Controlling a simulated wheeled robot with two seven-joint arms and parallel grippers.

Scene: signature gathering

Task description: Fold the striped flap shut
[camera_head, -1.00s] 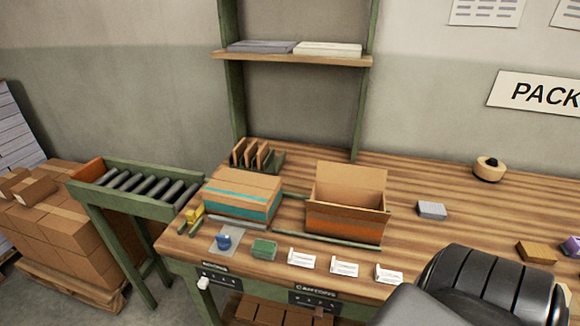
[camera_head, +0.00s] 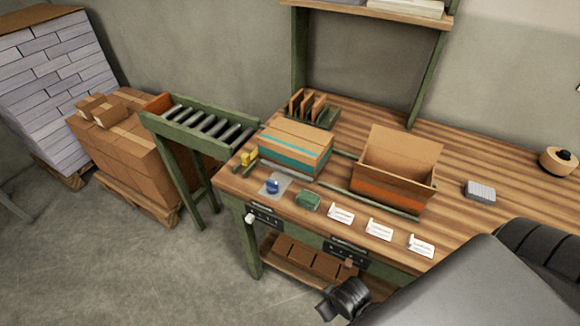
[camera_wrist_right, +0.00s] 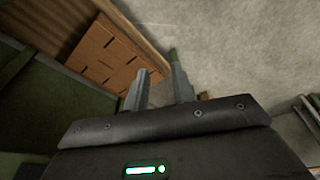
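An open brown carton (camera_head: 393,193) with an orange band stands on the bench, its tall back flap (camera_head: 403,150) upright and the inside visible. No stripes are clear on that flap at this size. A second carton (camera_head: 293,152), with a teal stripe, stands left of it with its top closed. My right gripper (camera_head: 326,304) is low in front of the bench, away from both cartons. In the right wrist view its two fingers (camera_wrist_right: 160,86) are apart with nothing between them. My left gripper is not in view.
White cards (camera_head: 380,230), a green block (camera_head: 308,199) and a blue object (camera_head: 272,186) line the bench front. A roller conveyor (camera_head: 205,128) stands left. A grey block (camera_head: 480,191) lies right of the open carton. Flat brown boxes (camera_head: 305,258) sit on the lower shelf.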

